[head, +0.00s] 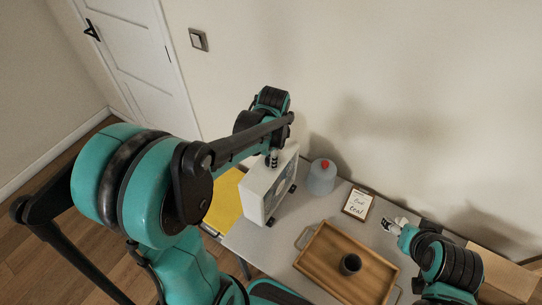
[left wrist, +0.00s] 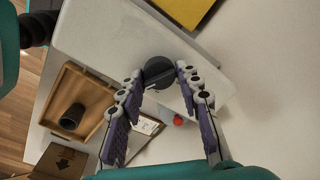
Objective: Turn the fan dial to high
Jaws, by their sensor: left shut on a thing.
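The fan is a white box-shaped unit (head: 256,192) standing upright at the left end of the table. Its pale top (left wrist: 110,35) fills the upper part of the left wrist view, with a round black dial (left wrist: 158,70) on it. My left gripper (head: 273,158) reaches down to the top of the fan; in the left wrist view its fingertips (left wrist: 160,76) sit on both sides of the dial and are shut on it. The dial's setting marks cannot be read. My right gripper (head: 401,224) is low over the right part of the table, small and partly hidden by its arm.
A grey bottle with a red cap (head: 321,178) stands right of the fan. A card on a clipboard (head: 358,203) lies beyond a wooden tray (head: 312,266) holding a dark cup (head: 350,264). A yellow sheet (head: 225,202) lies left of the fan. A cardboard box (head: 507,277) is at the right.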

